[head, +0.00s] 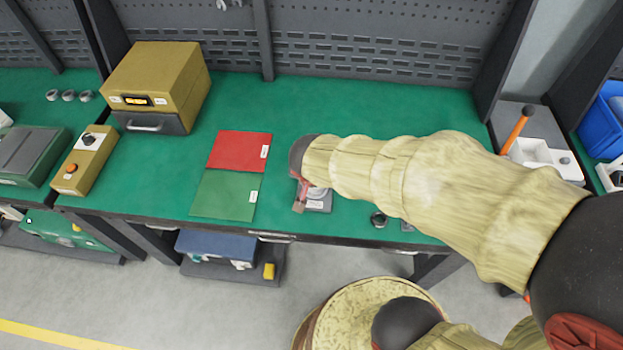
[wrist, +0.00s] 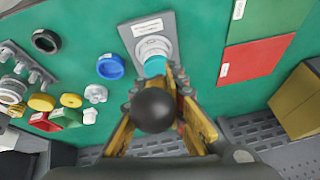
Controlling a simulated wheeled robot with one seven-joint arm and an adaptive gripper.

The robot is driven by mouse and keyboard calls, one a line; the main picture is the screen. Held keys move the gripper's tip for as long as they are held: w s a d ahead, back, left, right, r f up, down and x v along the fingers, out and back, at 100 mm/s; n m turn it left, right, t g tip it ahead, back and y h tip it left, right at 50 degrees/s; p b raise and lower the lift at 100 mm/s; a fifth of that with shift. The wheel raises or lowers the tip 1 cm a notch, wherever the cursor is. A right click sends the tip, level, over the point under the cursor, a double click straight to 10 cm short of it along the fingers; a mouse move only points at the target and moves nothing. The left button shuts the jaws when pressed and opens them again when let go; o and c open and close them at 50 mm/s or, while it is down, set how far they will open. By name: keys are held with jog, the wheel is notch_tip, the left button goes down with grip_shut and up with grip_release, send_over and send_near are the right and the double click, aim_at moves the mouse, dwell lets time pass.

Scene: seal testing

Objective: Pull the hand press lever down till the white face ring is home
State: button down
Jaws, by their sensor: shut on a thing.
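The hand press shows in the wrist view as a grey base plate (wrist: 133,33) with a pale round part (wrist: 153,46) and a teal part (wrist: 155,67) on it. Whether the pale part is the white face ring I cannot tell. The lever's black ball knob (wrist: 153,110) is between my fingers, nearer the camera than their tips; the lever shaft is mostly hidden. My gripper (wrist: 160,86) is shut on the lever, its tips over the teal part. In the head view my gripper (head: 300,188) is mostly hidden by my arm, beside the base plate (head: 320,205).
Red (head: 243,150) and green (head: 225,194) mats lie left of the press. A tan box (head: 160,80) stands further left. A blue ring (wrist: 110,67), black ring (wrist: 46,41) and several small parts lie beside the press. An orange rod (head: 516,133) stands at the right.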

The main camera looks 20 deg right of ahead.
jog(key=shift+s+f+b, duration=0.25)
jog(key=shift+f+b, duration=0.35)
jog(key=shift+b, duration=0.05)
jog(key=shift+s+f+b, duration=0.2)
jog(key=shift+f+b, duration=0.45)
jog(key=shift+b, duration=0.05)
jog(key=shift+s+f+b, duration=0.25)
jog(key=shift+f+b, duration=0.35)
jog(key=shift+b, duration=0.05)
jog(key=shift+f+b, duration=0.25)
jog(key=shift+b, duration=0.05)
jog(key=c, duration=1.8)
grip_release()
jog(key=shift+w+r, duration=0.15)
jog(key=shift+a+r, duration=0.1)
jog(key=shift+r, duration=0.05)
jog(key=v, duration=1.1)
jog(key=shift+r, duration=0.35)
